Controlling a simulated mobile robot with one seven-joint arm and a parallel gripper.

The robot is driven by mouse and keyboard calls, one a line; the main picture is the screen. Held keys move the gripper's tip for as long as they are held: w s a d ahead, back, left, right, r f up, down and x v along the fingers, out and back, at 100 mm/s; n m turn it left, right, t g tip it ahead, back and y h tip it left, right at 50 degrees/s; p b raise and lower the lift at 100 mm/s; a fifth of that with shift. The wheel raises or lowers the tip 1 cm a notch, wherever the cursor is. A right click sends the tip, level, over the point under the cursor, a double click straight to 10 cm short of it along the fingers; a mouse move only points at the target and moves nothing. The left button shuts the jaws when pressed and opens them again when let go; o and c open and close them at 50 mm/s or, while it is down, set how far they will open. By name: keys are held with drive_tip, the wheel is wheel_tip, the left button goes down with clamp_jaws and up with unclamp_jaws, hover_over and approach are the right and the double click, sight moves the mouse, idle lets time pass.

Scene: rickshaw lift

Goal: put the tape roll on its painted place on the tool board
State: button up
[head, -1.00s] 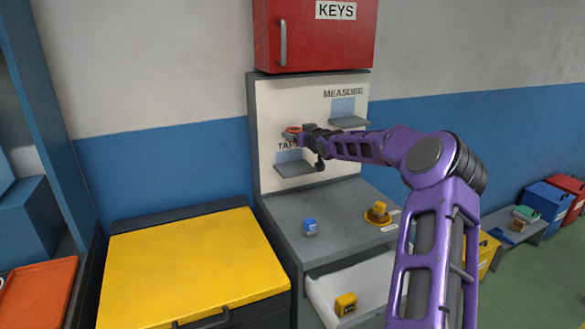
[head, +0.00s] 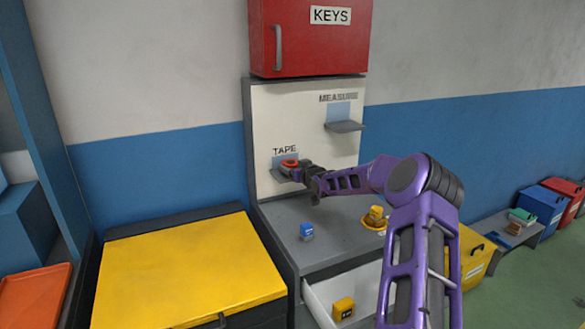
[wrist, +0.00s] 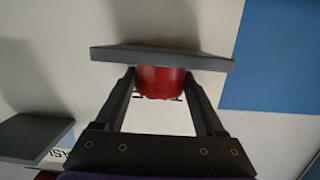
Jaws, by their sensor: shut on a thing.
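The red tape roll (head: 289,163) is between the fingers of my gripper (head: 298,166), in front of the tool board (head: 262,120). It is at the small grey shelf under the word TAPE (head: 285,150), over the blue painted patch (head: 277,160). In the wrist view, which is upside down, the red roll (wrist: 160,83) sits between both fingers, right against the edge of the grey shelf (wrist: 160,57). The shelf hides part of it. I cannot tell whether the roll rests on the shelf or hangs just above it.
The MEASURE shelf (head: 345,126) juts out higher at the right. A red KEYS cabinet (head: 310,45) hangs above. A blue object (head: 306,231) and a yellow tape measure (head: 376,214) stand on the grey bench (head: 335,240). An open drawer below holds another yellow object (head: 343,308).

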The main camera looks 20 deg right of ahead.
drive_tip(key=shift+f, duration=0.15)
drive_tip(key=o, duration=1.5)
drive_tip(key=shift+s+r, duration=0.15)
drive_tip(key=shift+r, duration=0.05)
drive_tip(key=s, duration=0.3)
drive_tip(key=s+r, duration=0.1)
drive_tip(key=s, duration=0.3)
drive_tip(key=s+r, duration=0.1)
drive_tip(key=s, duration=0.3)
drive_tip(key=shift+s+d+r, duration=0.15)
drive_tip(key=shift+s+r, duration=0.05)
drive_tip(key=shift+s, duration=0.05)
